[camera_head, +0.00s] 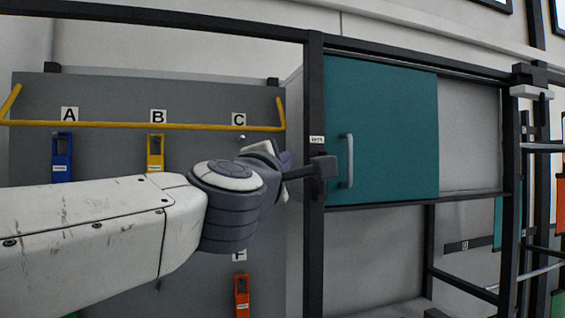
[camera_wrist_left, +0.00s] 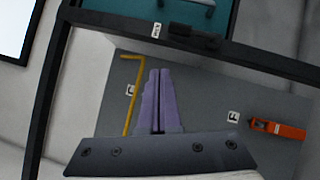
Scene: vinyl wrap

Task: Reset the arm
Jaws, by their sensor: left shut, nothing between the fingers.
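My left arm reaches in from the left in the head view, and its gripper (camera_head: 286,160) is in front of the grey panel, near the dark frame post. In the left wrist view its two purple fingers (camera_wrist_left: 159,73) are closed together with nothing between them. In the head view the gripper is partly hidden behind my wrist. My right gripper is in neither view.
The grey panel (camera_head: 95,92) carries a yellow rail (camera_head: 190,126), a blue tool (camera_head: 62,160), a yellow tool (camera_head: 155,150) and an orange tool (camera_head: 242,295). A dark block (camera_head: 323,167) juts from the post close to my gripper. A teal sliding door (camera_head: 390,130) with a handle (camera_head: 346,160) is right.

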